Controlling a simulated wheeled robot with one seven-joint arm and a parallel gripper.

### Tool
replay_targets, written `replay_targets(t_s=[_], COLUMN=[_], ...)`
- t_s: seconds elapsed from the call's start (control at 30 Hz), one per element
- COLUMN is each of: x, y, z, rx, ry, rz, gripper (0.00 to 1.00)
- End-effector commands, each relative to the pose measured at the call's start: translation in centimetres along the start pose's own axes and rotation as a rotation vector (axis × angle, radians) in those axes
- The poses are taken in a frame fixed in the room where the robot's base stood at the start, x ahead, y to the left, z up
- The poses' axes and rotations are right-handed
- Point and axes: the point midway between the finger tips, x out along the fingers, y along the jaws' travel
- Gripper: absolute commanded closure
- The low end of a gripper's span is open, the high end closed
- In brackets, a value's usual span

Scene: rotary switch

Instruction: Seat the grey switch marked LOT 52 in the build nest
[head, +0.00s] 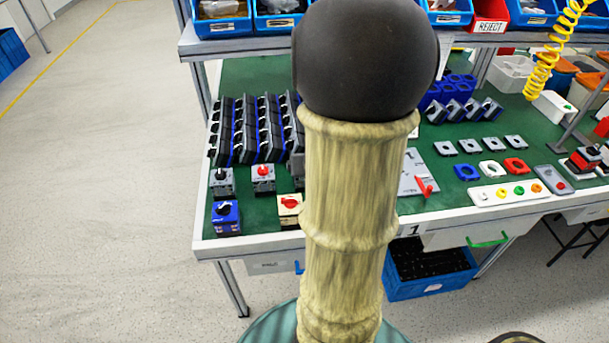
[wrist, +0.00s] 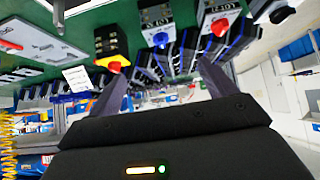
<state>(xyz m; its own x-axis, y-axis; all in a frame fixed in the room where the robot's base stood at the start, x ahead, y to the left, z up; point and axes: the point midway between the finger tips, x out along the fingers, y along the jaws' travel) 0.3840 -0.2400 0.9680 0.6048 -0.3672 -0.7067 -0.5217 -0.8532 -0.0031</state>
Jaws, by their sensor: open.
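Two grey switches stand at the bench's left in the head view, one with a black knob (head: 222,181) and one with a red knob (head: 263,177). Their lot marks are too small to read. In the wrist view, a grey switch with a blue knob (wrist: 158,28) and one with a red knob (wrist: 218,18) show at the top. A grey plate with a red lever (head: 413,172), which may be the build nest, lies right of my arm, partly hidden by it. My gripper (wrist: 160,85) is open and apart from the switches; the head view does not show it.
A blue switch (head: 226,216) and a cream switch (head: 290,207) stand near the front edge. Racks of dark switches (head: 245,130) stand behind. Coloured parts, a button strip (head: 508,191) and a yellow coiled hose (head: 540,75) are at the right. My arm blocks the bench's middle.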

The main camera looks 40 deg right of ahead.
Motion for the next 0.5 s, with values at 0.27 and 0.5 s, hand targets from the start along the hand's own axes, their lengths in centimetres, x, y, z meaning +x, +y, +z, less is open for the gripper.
replay_targets(t_s=[0.27, 0.5], x=[1.7, 3.2], y=[0.0, 0.0], z=[-0.1, -0.1], rx=[-0.001, 0.000], ry=[-0.004, -0.005], rz=[0.003, 0.002], gripper=[0.16, 0.16])
